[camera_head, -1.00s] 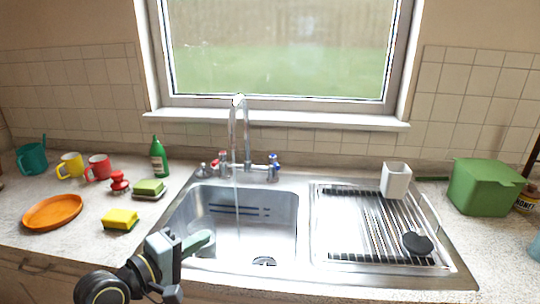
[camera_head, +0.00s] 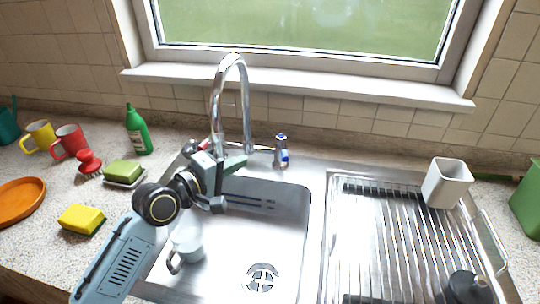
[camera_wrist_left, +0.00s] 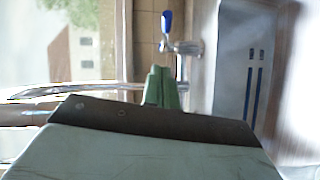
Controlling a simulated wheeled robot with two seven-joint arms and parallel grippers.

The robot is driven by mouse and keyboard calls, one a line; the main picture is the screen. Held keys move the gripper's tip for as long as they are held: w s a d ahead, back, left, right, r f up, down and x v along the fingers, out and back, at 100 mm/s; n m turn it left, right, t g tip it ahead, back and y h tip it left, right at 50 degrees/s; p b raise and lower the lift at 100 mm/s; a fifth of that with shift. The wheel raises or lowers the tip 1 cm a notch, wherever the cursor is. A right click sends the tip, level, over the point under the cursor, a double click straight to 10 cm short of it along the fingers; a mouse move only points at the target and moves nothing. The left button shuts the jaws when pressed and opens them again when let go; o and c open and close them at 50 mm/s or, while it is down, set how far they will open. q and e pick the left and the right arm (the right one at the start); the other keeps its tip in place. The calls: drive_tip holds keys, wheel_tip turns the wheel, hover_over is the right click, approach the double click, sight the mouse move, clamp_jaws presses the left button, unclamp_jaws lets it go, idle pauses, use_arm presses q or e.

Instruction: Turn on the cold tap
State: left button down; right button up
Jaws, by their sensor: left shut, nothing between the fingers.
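The cold tap (camera_head: 283,152) has a blue-marked handle and stands on the right of the chrome faucet (camera_head: 246,100). In the left wrist view the cold tap's blue lever (camera_wrist_left: 166,22) stands out from its chrome body, just beyond the fingertips and slightly right. My left gripper (camera_head: 236,163) is shut and empty, its green fingers just left of the cold tap and in front of the faucet base, apparently apart from the tap. The fingers also show in the left wrist view (camera_wrist_left: 161,88). The red-marked hot tap (camera_head: 203,145) is partly hidden by my gripper. My right gripper is out of view.
The steel sink (camera_head: 290,225) holds a pale mug (camera_head: 187,247). A drainboard (camera_head: 400,240) with a white cup (camera_head: 446,183) lies to the right. A green bottle (camera_head: 138,130), sponges (camera_head: 82,219) and mugs (camera_head: 69,141) stand left. The window sill (camera_head: 300,88) is behind.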

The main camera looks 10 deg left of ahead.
sight(283, 158)
use_arm(q)
drive_tip(key=w+d+f, duration=0.1)
drive_tip(key=w+d, duration=0.4)
drive_tip(key=d, duration=0.1)
drive_tip(key=shift+w+d+f, duration=0.25)
drive_tip(key=shift+w+f, duration=0.05)
drive_tip(key=shift+w, duration=0.1)
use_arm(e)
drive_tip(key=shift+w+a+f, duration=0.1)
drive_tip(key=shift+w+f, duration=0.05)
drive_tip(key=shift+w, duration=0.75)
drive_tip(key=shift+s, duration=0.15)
use_arm(q)
drive_tip(key=shift+d+r+p, duration=0.2)
drive_tip(key=shift+d+p, duration=0.55)
drive_tip(key=shift+p, duration=0.3)
drive_tip(key=shift+d+f+p, duration=0.1)
drive_tip(key=shift+d+p, duration=0.45)
drive_tip(key=shift+d, duration=0.15)
drive_tip(key=shift+f, duration=0.1)
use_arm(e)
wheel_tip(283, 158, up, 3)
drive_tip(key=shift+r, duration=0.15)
